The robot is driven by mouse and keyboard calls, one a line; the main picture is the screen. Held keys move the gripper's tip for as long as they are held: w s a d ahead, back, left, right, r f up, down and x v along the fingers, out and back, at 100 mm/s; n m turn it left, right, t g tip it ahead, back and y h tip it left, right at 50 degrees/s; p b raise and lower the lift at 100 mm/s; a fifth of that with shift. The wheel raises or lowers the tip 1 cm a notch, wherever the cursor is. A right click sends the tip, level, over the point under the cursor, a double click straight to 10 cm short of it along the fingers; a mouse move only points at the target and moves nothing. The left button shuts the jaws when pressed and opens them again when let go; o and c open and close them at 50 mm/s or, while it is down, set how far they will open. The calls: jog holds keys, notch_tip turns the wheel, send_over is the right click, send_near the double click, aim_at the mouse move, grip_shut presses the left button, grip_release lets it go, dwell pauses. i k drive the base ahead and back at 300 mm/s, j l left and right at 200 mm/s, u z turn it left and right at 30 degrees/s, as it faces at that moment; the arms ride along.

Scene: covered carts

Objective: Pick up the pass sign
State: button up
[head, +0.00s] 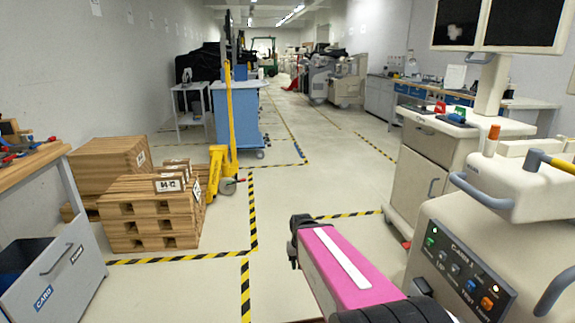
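No sign with a readable "pass" shows in the head view. A small green upright piece (460,111) stands on a dark flat item on top of the beige cabinet cart at the right. A small red piece (439,107) stands just left of it. Both are too small to read, so I cannot tell if either is the pass sign. My pink arm link, with a white strip, reaches up from the bottom centre and ends in a black joint. My gripper's fingers are not visible. The arm is well apart from both pieces.
The beige cabinet cart (424,170) and a beige machine with buttons (450,255) fill the right side. Wooden crates (150,215), a yellow pallet jack (229,130) and a grey drawer (58,275) are at left. The aisle with striped floor tape is clear ahead.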

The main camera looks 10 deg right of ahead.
aim_at(459, 110)
jog(key=i, duration=1.75)
jog(key=i+j+z, duration=0.1)
jog(key=i+z, duration=0.3)
jog(key=i+j+z, duration=0.25)
jog(key=i+z, duration=0.2)
jog(key=i, duration=0.15)
